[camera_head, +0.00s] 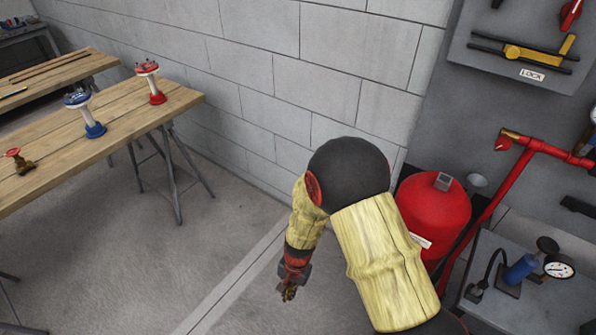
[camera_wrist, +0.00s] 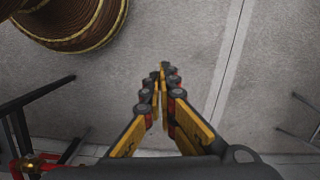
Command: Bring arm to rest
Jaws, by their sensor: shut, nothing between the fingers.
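My gripper (camera_head: 287,291) hangs low over the bare concrete floor in the head view, at the end of my bent arm. In the wrist view my gripper (camera_wrist: 162,72) points at the floor with its yellow and black fingers drawn together at the tips. Nothing is between the fingers. My arm's yellow sleeve and black elbow fill the middle of the head view and hide part of the wall and floor behind them.
A wooden trestle table (camera_head: 120,110) at left holds a red-based fitting (camera_head: 156,97), a blue-based fitting (camera_head: 95,130) and a brass valve (camera_head: 20,163). A red tank (camera_head: 432,212), red pipe (camera_head: 497,192) and gauge (camera_head: 558,268) are at right. Floor (camera_head: 225,240) between is clear.

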